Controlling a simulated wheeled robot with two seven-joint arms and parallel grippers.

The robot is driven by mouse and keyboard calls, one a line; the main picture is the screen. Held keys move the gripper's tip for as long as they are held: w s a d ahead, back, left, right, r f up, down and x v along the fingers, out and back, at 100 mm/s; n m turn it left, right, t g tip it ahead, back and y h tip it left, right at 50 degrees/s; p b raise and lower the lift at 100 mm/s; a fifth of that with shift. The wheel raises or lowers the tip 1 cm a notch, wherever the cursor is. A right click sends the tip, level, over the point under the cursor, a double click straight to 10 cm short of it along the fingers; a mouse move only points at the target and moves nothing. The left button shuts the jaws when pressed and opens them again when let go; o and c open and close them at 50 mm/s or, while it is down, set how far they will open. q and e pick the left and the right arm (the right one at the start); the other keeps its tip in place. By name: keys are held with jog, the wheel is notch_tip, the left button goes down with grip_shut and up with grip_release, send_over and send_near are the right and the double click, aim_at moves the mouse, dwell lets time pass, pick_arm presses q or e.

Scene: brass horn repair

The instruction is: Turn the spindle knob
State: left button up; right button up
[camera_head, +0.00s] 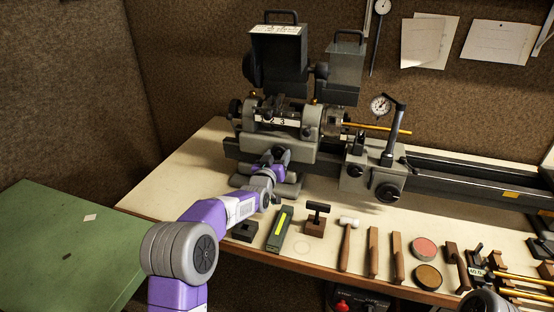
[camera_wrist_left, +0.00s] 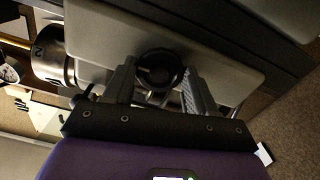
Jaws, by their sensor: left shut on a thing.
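In the head view my left gripper (camera_head: 276,157) reaches in from the left to the front of the grey lathe headstock (camera_head: 289,142). In the left wrist view a round dark knob (camera_wrist_left: 160,66) on a smooth grey face sits between the two fingers of my left gripper (camera_wrist_left: 158,82). The fingers are shut on it, one on each side. In the head view the gripper hides this knob. The right gripper is out of sight.
A tailstock (camera_head: 366,172) with a handwheel (camera_head: 387,193) stands right of the headstock on the dark lathe bed (camera_head: 460,172). A black block (camera_head: 245,230), a hammer (camera_head: 346,240) and other tools line the bench's front edge. A green surface (camera_head: 72,245) is at left.

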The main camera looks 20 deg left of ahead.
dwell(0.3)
pick_arm(q)
jog(key=o, duration=1.1)
jog(key=shift+c, duration=0.2)
jog(key=s, duration=0.7)
jog(key=shift+s, duration=0.3)
jog(key=shift+a, duration=0.1)
